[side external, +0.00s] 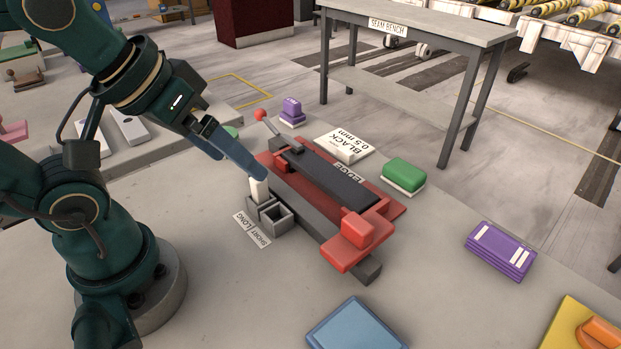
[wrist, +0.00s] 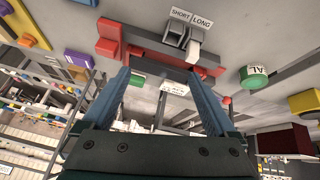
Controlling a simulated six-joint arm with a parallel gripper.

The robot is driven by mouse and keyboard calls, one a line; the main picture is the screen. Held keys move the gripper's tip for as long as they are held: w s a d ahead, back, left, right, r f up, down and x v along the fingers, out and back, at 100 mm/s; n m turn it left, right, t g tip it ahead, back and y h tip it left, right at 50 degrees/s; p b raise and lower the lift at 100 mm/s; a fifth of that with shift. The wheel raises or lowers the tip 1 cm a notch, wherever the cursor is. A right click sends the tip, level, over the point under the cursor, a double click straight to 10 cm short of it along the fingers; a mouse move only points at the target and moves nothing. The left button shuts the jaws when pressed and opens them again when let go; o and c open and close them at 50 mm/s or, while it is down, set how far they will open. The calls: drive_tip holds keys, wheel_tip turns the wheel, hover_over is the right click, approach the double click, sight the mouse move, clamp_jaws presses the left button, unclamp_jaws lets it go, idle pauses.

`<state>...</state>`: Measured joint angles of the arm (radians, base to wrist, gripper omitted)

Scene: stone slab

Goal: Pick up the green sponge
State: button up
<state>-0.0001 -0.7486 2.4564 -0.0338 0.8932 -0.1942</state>
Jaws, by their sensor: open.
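The green sponge (side external: 404,174), a rounded green block with a white underside, lies on the slab to the right of the red and black device in the side view. In the wrist view the green patch beside the left finger (wrist: 137,81) looks like the sponge, partly hidden. My gripper (side external: 258,172) is over the left side of the device, well away from the sponge. Its two blue fingers stand wide apart in the wrist view (wrist: 160,78), with nothing held between them.
The red and black device (side external: 320,175) lies between my gripper and the sponge. Small grey bins (side external: 275,216), one with a white piece, stand near the fingers. A white box (side external: 343,145), purple stack (side external: 500,250) and blue block (side external: 355,327) sit around. A round green tin (wrist: 254,76) is labelled AL.

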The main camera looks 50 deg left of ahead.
drive_tip(key=w+d+r+n+t+h, duration=0.1)
drive_tip(key=w+d+r+n+h, duration=0.15)
drive_tip(key=w+r+n, duration=0.65)
drive_tip(key=n+g+h, duration=0.2)
drive_tip(key=n, duration=0.8)
hover_over(402, 169)
drive_tip(key=s+a, duration=0.2)
drive_tip(key=shift+y, duration=0.25)
drive_tip(key=f, duration=1.5)
drive_tip(key=shift+w+d+f, duration=0.2)
drive_tip(key=shift+f, duration=0.2)
drive_tip(key=shift+g, duration=0.4)
drive_tip(key=f, duration=0.4)
drive_tip(key=shift+s+a+f, duration=0.15)
drive_tip(key=shift+s+f, duration=0.05)
drive_tip(key=shift+f, duration=0.2)
drive_tip(key=shift+x, duration=2.5)
drive_tip(key=c, duration=1)
